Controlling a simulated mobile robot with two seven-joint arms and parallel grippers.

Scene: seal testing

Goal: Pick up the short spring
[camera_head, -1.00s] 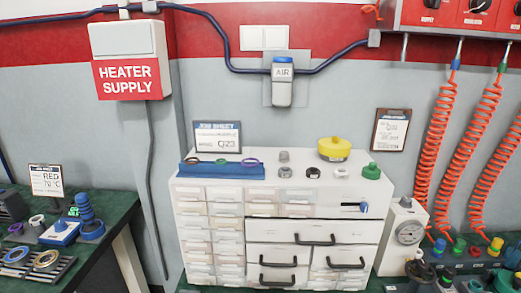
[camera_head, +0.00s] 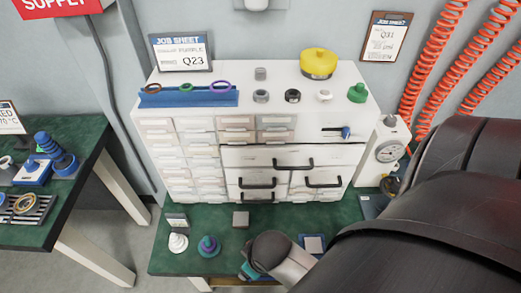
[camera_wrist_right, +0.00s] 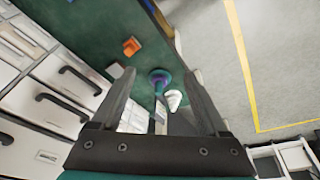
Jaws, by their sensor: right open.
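I cannot single out a short spring for certain. Small parts stand on top of the white drawer cabinet (camera_head: 300,119): a grey cylinder (camera_head: 260,74), a grey ring (camera_head: 261,96), a black ring (camera_head: 292,96) and a white ring (camera_head: 324,96). My right arm comes in from the right in the head view, with its hand low over the green bench. In the right wrist view my right gripper (camera_wrist_right: 156,74) is open and empty. A purple and teal cone (camera_wrist_right: 160,77) and a white cone (camera_wrist_right: 173,99) show between its fingers, apart from them. My left gripper is out of view.
The green bench (camera_head: 205,222) bears the purple and teal cone, the white cone and a grey block (camera_head: 241,219). A blue rack of rings (camera_head: 188,95), yellow part (camera_head: 318,63) and green part (camera_head: 357,93) top the cabinet. A gauge (camera_head: 388,151) stands right, near my arm.

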